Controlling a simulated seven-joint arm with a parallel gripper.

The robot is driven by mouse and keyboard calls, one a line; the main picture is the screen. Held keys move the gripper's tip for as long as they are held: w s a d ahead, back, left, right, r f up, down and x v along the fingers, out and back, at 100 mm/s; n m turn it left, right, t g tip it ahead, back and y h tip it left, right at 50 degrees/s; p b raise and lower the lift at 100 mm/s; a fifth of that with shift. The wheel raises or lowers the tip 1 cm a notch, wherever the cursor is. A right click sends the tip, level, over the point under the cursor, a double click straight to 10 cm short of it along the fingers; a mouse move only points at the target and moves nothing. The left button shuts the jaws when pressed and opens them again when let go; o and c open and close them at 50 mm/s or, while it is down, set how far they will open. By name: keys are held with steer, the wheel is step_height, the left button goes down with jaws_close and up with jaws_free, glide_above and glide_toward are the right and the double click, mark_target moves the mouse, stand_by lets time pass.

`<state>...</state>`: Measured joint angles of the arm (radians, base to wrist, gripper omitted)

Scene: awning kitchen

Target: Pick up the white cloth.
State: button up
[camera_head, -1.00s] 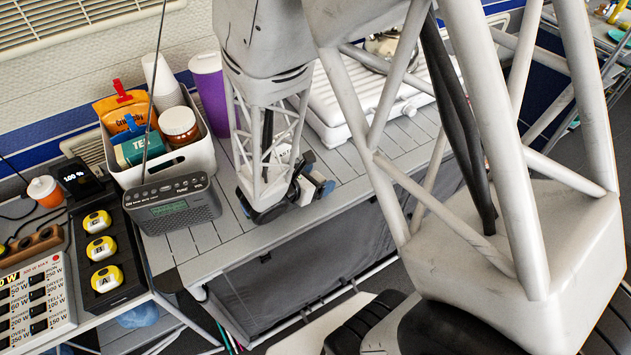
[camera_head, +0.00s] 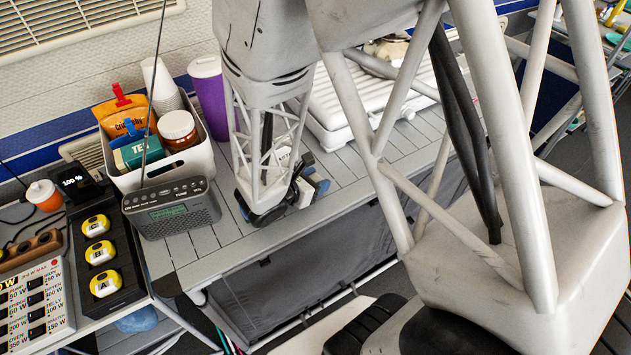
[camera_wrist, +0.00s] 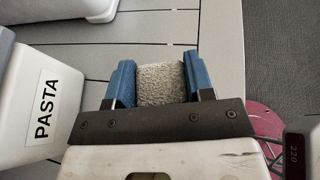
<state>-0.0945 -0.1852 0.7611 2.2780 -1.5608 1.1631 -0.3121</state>
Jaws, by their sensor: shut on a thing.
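The white cloth (camera_wrist: 161,86) shows in the wrist view as a small, rough-textured, off-white piece between the two blue fingers of my gripper (camera_wrist: 160,80). The fingers press on its left and right sides. Its lower part is hidden behind the dark bracket of my gripper. In the head view my gripper (camera_head: 308,190) is low at the front edge of the grey slatted table (camera_head: 335,205), partly hidden behind my own arm. I cannot tell whether the cloth touches the tabletop.
A white container labelled PASTA (camera_wrist: 38,105) stands close left of my gripper in the wrist view. In the head view a grey radio (camera_head: 172,207), a white bin (camera_head: 185,160) of groceries and a purple cup (camera_head: 208,95) are to the left. A white ribbed appliance (camera_head: 340,95) is behind.

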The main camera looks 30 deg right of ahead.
mark_target(315, 179)
step_height(315, 179, up, 10)
steer(key=shift+f, duration=0.2)
stand_by(0.3)
steer(key=shift+a, duration=0.1)
stand_by(0.6)
